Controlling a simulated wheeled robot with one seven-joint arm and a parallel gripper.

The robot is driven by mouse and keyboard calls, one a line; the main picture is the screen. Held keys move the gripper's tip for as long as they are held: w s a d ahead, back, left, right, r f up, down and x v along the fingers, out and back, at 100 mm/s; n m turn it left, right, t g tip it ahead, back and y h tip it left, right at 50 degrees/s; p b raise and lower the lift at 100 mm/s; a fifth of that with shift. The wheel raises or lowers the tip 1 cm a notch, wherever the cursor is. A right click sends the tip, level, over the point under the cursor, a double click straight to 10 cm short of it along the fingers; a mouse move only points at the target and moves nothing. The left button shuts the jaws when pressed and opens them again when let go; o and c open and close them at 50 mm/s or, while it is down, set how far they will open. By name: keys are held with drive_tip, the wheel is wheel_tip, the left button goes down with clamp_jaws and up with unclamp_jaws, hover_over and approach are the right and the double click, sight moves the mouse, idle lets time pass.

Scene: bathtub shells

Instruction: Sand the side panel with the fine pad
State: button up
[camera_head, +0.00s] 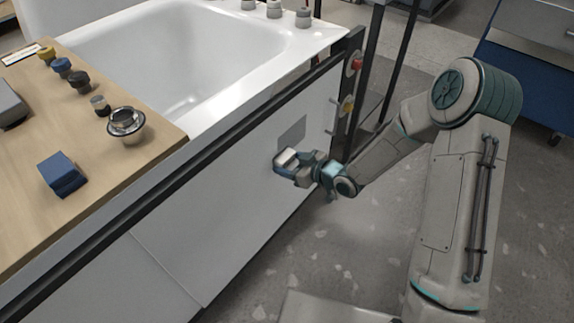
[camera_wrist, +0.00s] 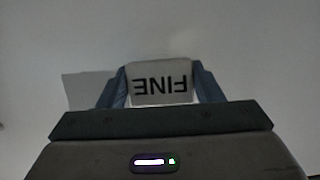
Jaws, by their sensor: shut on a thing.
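My gripper (camera_head: 289,163) is shut on the fine pad (camera_head: 284,157), a pale block at the face of the white side panel (camera_head: 220,190) below the tub rim. In the wrist view the pad (camera_wrist: 160,83) reads "FINE" upside down between my two blue-grey fingers (camera_wrist: 160,90). The side panel (camera_wrist: 240,50) fills the background there. A grey rectangular patch (camera_head: 293,131) lies on the panel just above the pad, and its edge also shows left of the fingers. I cannot tell whether the pad touches the panel.
A wooden board (camera_head: 95,190) spans the tub's left end, holding a blue block (camera_head: 62,174), a metal drain ring (camera_head: 126,122) and several small knobs. The white bathtub (camera_head: 190,60) is open. Red and yellow knobs (camera_head: 352,85) sit on the dark frame post at right.

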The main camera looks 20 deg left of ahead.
drive_tip(key=shift+w+d, duration=0.3)
drive_tip(key=shift+w, duration=0.3)
drive_tip(key=shift+w+d, duration=0.25)
drive_tip(key=shift+w, duration=0.35)
drive_tip(key=shift+a, duration=0.1)
drive_tip(key=shift+s+a+b, duration=0.2)
drive_tip(key=shift+s+a, duration=0.1)
drive_tip(key=shift+s, duration=0.25)
drive_tip(key=shift+s+a+b, duration=0.15)
drive_tip(key=shift+s+a, duration=0.15)
drive_tip(key=shift+s, duration=0.25)
drive_tip(key=shift+s+a+r, duration=0.1)
drive_tip(key=shift+s+a, duration=0.4)
drive_tip(key=shift+s, duration=0.35)
drive_tip(key=shift+s+d, duration=0.35)
drive_tip(key=shift+d, duration=0.15)
drive_tip(key=d, duration=0.3)
drive_tip(key=shift+s+d, duration=0.65)
drive_tip(key=shift+d, duration=0.3)
